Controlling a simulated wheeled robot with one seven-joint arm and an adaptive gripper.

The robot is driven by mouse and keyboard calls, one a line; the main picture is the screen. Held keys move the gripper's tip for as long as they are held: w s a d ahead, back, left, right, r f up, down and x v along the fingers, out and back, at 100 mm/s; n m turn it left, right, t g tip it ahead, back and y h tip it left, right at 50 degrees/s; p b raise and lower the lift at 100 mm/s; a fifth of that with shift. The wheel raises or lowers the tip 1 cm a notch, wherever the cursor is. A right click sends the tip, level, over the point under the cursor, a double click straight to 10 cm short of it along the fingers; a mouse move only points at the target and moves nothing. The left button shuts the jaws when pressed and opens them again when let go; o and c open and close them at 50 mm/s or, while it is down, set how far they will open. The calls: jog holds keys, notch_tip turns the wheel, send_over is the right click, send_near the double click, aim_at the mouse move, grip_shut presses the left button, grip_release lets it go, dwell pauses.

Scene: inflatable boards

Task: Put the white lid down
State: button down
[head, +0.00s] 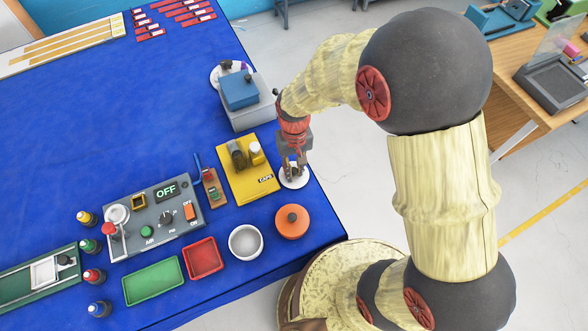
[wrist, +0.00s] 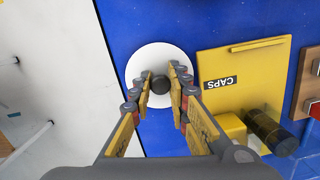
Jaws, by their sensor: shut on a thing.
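The white lid (head: 293,183) is a round white disc with a dark knob, at the right edge of the blue table. My gripper (head: 293,169) points down over it. In the wrist view, the gripper's fingers (wrist: 161,86) are shut on the dark knob, with the white disc (wrist: 150,54) spread flat beneath them. The disc lies over the blue surface, close to the table edge. I cannot tell whether it touches the table. The fingers hide part of the knob and disc.
The yellow CAPS board (head: 240,187) is just left of the lid. An orange round piece with a dark knob (head: 291,226) and a white bowl (head: 245,253) stand nearer the front. A grey box with a blue top (head: 246,119) is behind. The floor lies right of the edge.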

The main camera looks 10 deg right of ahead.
jog(key=c, duration=1.7)
grip_release()
jog(key=shift+f, duration=0.1)
jog(key=s+d+r+t+p, duration=0.1)
jog(key=d+r+t, duration=0.15)
jog(key=r, duration=0.95)
jog(key=s+d+r+t+p, duration=0.15)
jog(key=d+r, duration=0.25)
jog(key=r, duration=0.8)
jog(key=s+d+r+t, duration=0.1)
jog(key=s+r, duration=0.1)
jog(key=s, duration=0.1)
jog(key=s+d+r+m+t, duration=0.1)
jog(key=s+d+r, duration=0.1)
jog(key=s+r, duration=0.1)
jog(key=s+d+r+t, duration=0.1)
jog(key=s+d+r, duration=0.1)
jog(key=s+r, duration=0.1)
jog(key=shift+s+d, duration=0.25)
jog(key=shift+s, duration=0.15)
